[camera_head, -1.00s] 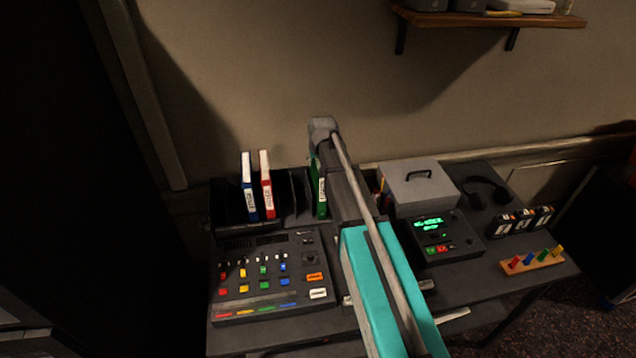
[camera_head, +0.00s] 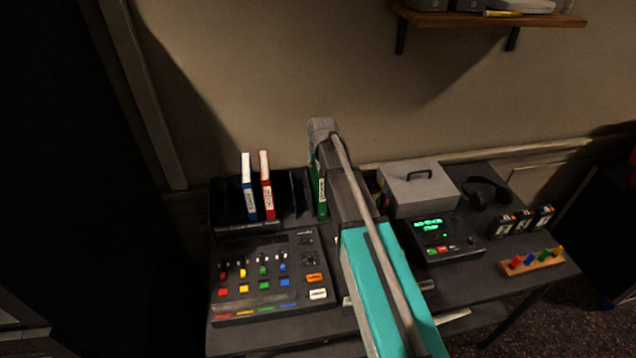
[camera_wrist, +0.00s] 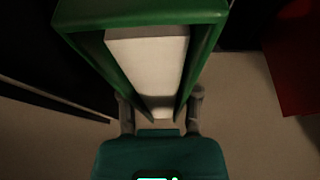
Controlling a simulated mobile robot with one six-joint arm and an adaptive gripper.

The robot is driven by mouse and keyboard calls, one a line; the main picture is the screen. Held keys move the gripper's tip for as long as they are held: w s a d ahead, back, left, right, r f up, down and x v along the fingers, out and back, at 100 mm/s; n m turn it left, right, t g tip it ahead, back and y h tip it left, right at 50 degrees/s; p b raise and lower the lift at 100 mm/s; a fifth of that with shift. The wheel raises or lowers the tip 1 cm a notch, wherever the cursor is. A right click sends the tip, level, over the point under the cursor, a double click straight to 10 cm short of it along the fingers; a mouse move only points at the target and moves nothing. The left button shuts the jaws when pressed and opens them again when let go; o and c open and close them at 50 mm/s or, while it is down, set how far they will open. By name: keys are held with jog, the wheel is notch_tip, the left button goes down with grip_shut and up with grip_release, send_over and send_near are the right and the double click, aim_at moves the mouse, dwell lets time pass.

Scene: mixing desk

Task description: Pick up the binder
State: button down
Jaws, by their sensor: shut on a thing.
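A green binder (camera_head: 321,195) stands upright at the back of the desk, just left of my arm in the head view. In the wrist view the green binder (camera_wrist: 143,75) fills the upper middle, with its green covers and white pages showing. My gripper (camera_wrist: 160,112) is shut on it, with one finger on each side of the covers. In the head view my arm hides the gripper's fingers and part of the binder. A blue binder (camera_head: 249,190) and a red binder (camera_head: 266,188) stand side by side in a dark rack to the left.
A mixing console (camera_head: 268,280) lies in front of the rack. To the right are a grey box (camera_head: 420,188), a device with a green display (camera_head: 440,238), headphones (camera_head: 485,192) and a wooden peg block (camera_head: 532,262). A wall shelf (camera_head: 490,18) hangs above.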

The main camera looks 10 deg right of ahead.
jog(key=shift+r, duration=0.15)
dwell(0.3)
notch_tip(320, 180, up, 3)
jog(key=p, duration=0.3)
jog(key=shift+r+p, duration=0.15)
jog(key=shift+p, duration=0.15)
jog(key=s+r+p, duration=0.2)
jog(key=r+p, duration=0.1)
jog(key=s+r+p, duration=0.7)
jog(key=s, duration=0.5)
jog(key=shift+f, duration=0.2)
